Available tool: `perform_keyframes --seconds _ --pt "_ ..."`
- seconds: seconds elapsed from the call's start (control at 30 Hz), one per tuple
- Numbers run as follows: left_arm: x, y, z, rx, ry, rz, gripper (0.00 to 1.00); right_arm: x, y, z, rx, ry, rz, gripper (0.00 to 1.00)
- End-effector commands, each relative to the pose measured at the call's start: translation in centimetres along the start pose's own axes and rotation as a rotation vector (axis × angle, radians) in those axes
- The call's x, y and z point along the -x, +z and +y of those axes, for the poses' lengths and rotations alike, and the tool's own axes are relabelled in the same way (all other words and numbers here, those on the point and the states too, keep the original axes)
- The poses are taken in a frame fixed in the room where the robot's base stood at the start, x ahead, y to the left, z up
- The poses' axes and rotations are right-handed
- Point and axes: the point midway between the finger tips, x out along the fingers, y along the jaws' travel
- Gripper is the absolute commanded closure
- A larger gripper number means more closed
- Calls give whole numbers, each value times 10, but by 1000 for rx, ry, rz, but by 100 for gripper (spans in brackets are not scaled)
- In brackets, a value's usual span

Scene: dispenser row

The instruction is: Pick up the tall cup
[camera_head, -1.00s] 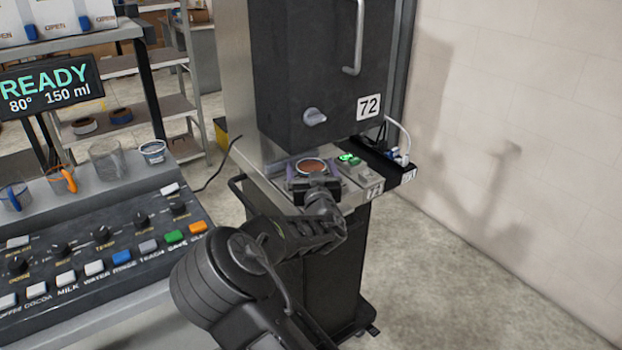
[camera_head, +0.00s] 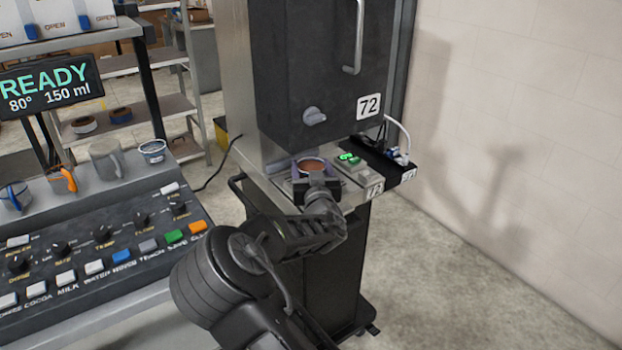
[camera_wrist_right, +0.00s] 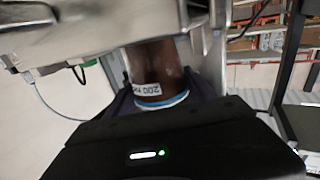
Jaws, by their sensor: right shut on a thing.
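The tall cup (camera_head: 311,165) stands at the dispenser below the dark cabinet, its round top showing brown contents. In the right wrist view the cup (camera_wrist_right: 158,72) is brown, with an upside-down white volume label and a blue and white band at one end. My right gripper (camera_head: 313,174) is at the near side of the cup, shut on it with a finger at each side. In the right wrist view the gripper (camera_wrist_right: 165,105) partly hides the cup's sides. I cannot tell whether the cup is clear of the surface under it. My left gripper is not in view.
The dark cabinet (camera_head: 322,70) marked 72 hangs close above the cup. A box with a green light (camera_head: 350,160) and a black cable strip (camera_head: 390,165) lie to the right. A button panel (camera_head: 100,245) and several mugs are at the left. Open floor lies right.

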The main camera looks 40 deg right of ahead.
Motion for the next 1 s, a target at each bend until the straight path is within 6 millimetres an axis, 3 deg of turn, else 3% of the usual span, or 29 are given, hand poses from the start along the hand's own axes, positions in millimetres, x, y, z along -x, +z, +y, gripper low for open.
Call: perform_keyframes --seconds 0.33,0.67,1.0 --pt "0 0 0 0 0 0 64 0 -1 0 0 0 2 89" --pt "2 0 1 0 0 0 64 0 -3 0 0 0 2 89" --pt "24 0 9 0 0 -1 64 0 -32 0 -4 0 2 89"
